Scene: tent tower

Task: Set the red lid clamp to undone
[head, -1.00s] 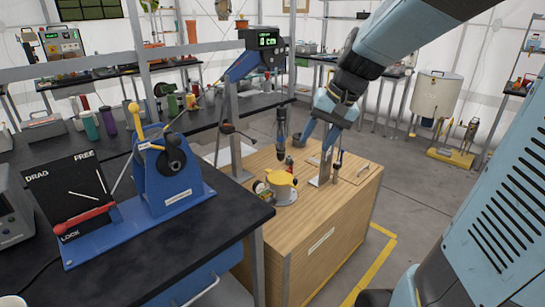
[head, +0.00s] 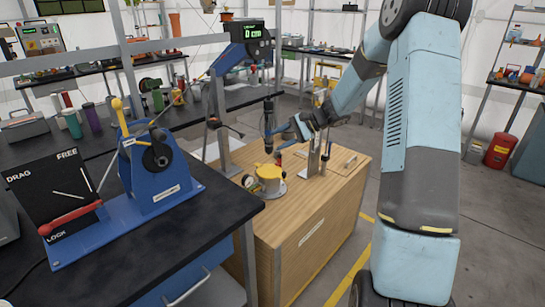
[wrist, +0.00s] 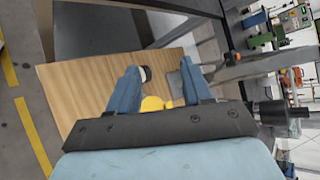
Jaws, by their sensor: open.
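A yellow-lidded pot (head: 268,176) stands on the wooden cabinet top. A small red piece (head: 279,158) shows just behind its lid; it may be the red lid clamp, but it is too small to tell how it is set. My gripper (head: 284,130) is above and behind the pot, fingers toward the left, apart from it. In the wrist view my gripper (wrist: 160,80) is open with nothing held. Part of the yellow lid (wrist: 153,104) shows low between the fingers; no red clamp can be made out there.
A black bench (head: 110,250) with a blue drag device (head: 160,175) and a red lever (head: 68,220) is at left.

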